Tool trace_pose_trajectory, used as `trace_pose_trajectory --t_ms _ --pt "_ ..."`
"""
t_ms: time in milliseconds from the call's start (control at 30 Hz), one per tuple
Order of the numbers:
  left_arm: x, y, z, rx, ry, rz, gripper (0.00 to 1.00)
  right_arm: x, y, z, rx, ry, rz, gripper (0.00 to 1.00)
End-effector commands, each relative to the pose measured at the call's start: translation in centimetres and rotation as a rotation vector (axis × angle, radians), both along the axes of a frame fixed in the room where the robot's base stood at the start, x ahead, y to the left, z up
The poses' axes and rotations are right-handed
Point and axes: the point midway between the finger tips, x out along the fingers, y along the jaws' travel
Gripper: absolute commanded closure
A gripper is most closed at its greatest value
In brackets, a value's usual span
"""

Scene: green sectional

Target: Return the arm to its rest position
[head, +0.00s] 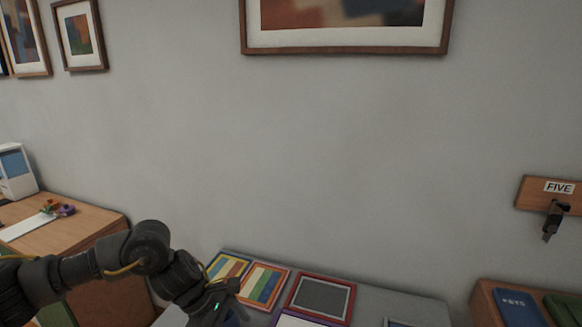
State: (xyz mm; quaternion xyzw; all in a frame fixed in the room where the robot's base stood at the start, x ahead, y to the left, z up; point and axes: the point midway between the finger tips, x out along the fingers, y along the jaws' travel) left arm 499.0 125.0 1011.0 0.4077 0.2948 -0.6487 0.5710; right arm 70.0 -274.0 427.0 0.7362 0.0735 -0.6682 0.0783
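My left arm comes in from the left, bent at a dark joint, and its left gripper (224,299) points down and right over the near edge of a grey surface (385,301). The fingers are dark and small in the head view, so I cannot tell whether they are open or shut. A bit of blue shows beside them, but I cannot tell if it is held. My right arm and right gripper are not in view.
Several framed pictures, including a red-framed one (320,298) and a striped one (263,285), lie on the grey surface near the gripper. A wooden desk (95,226) stands left. A plaque marked FIVE (559,188) hangs right. A blue book (519,307) lies below it.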

Motion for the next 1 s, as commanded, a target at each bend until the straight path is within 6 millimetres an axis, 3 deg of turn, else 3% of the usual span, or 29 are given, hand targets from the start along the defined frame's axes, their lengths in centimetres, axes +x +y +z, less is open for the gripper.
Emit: trace_pose_trajectory --t_ms 100,200,300,400,467,567,667,767,800,900,1000 --pt "-1.9 -5.6 -1.9 -0.149 0.065 0.167 0.16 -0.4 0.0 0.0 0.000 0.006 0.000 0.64" --pt "-3.4 -10.5 -2.2 -0.326 0.176 0.398 0.16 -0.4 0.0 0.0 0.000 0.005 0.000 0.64" --pt "-4.4 -13.9 -1.6 -0.510 0.340 0.679 0.16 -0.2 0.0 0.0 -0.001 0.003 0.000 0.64" --pt "-4.7 -15.2 -0.9 -0.684 0.550 0.992 0.16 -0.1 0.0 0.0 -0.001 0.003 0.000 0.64" --pt "-4.6 -15.0 -0.7 -0.781 0.694 1.195 0.16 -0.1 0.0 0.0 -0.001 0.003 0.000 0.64" --pt "-4.5 -13.0 -1.2 -0.928 0.953 1.557 0.16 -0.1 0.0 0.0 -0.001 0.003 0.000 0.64" --pt "-5.0 -9.3 -3.1 -1.059 1.225 1.946 0.16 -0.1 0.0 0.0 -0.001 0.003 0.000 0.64" --pt "-6.8 -4.3 -6.3 -1.176 1.485 2.361 0.16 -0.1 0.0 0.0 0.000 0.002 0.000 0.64" --pt "-8.0 -2.3 -7.7 1.161 -1.503 -2.409 0.16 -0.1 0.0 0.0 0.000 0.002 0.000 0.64" --pt "-11.4 2.1 -10.7 0.971 -1.288 -2.131 0.16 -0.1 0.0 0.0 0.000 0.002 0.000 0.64" --pt "-14.8 5.2 -12.8 0.852 -1.119 -1.932 0.16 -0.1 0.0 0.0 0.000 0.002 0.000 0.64"
